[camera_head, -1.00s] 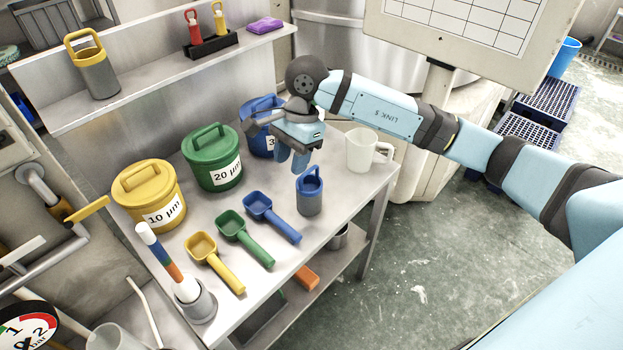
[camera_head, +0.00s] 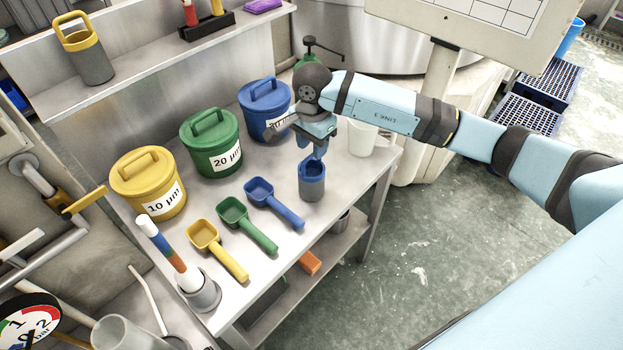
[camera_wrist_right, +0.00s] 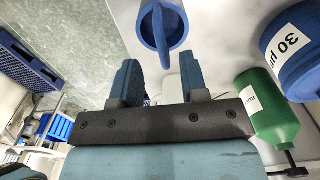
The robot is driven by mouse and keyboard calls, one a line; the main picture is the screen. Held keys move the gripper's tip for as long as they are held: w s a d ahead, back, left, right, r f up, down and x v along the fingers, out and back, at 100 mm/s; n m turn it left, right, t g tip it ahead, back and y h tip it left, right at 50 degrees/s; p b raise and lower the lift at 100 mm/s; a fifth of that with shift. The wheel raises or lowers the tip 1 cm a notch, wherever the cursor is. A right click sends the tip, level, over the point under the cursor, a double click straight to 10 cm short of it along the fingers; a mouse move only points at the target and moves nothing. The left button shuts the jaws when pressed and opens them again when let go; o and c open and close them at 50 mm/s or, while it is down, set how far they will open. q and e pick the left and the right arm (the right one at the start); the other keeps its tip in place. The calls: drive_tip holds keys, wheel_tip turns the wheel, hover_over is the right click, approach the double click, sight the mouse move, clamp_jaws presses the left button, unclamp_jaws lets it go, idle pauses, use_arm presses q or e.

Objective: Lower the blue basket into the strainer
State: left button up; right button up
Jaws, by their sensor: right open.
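The blue basket (camera_head: 312,186), a small grey cup with a blue rim and raised blue handle, stands upright near the table's right front edge. My right gripper (camera_head: 317,153) is open just above it, partly hiding its handle. In the right wrist view the basket (camera_wrist_right: 160,22) lies just beyond the tips of my open right gripper (camera_wrist_right: 159,68), with its handle pointing toward the gap. I cannot tell whether the fingers touch the handle. I cannot identify a strainer for certain. My left gripper is not in view.
Blue (camera_head: 262,108), green (camera_head: 212,150) and yellow (camera_head: 147,185) lidded buckets line the table's back. Blue (camera_head: 275,203), green (camera_head: 246,224) and yellow (camera_head: 216,248) scoops lie in front. A white mug (camera_head: 362,137) stands close right of the gripper. A yellow-rimmed basket (camera_head: 88,55) sits on the shelf.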

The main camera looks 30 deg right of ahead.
sight(311, 155)
wheel_tip(311, 155, down, 4)
drive_tip(key=shift+w+f, duration=0.1)
drive_tip(key=shift+w, duration=0.05)
clamp_jaws()
drive_tip(key=shift+r, duration=0.25)
